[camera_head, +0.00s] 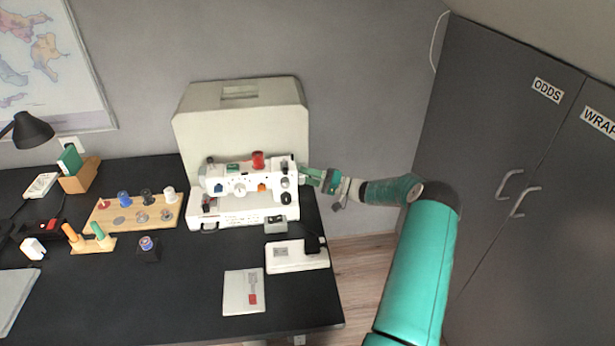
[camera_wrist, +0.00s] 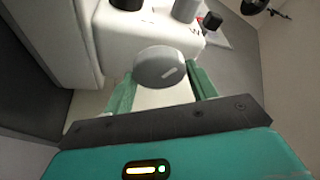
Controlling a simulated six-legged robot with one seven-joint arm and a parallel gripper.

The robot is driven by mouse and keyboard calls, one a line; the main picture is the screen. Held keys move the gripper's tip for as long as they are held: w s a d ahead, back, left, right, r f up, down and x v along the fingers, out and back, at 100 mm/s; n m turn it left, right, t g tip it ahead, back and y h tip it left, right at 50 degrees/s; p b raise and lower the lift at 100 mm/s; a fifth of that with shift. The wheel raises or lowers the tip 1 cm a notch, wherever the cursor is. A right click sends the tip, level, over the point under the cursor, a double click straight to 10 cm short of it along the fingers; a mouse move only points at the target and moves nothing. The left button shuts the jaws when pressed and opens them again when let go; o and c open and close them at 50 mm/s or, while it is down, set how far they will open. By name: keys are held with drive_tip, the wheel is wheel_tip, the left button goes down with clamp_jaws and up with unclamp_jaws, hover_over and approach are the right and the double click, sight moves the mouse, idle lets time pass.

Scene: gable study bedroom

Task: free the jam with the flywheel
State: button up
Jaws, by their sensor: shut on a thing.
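A white sewing machine (camera_head: 222,179) stands at the back right of the black desk, in front of its raised cream case. Its flywheel (camera_wrist: 160,66) shows in the wrist view as a grey disc with a pale mark on its face, at the machine's end. My gripper (camera_head: 309,177) reaches in from the right at that end. In the wrist view my gripper (camera_wrist: 162,80) has one green finger on each side of the flywheel, shut on it. In the head view the flywheel is mostly hidden by my gripper. I cannot see a jam in either view.
The cream case (camera_head: 240,130) stands behind the machine. A wooden spool rack (camera_head: 105,218) is to the left. Grey cupboard doors (camera_head: 500,130) stand right of my arm.

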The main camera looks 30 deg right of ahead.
drive_tip(key=shift+d+n, duration=0.15)
drive_tip(key=shift+n, duration=0.45)
drive_tip(key=o, duration=1)
drive_tip(key=shift+s, duration=0.1)
drive_tip(key=v, duration=1.3)
drive_tip(key=shift+d+f, duration=0.25)
drive_tip(key=shift+d, duration=0.05)
drive_tip(key=shift+s, duration=0.1)
drive_tip(key=shift+s, duration=0.1)
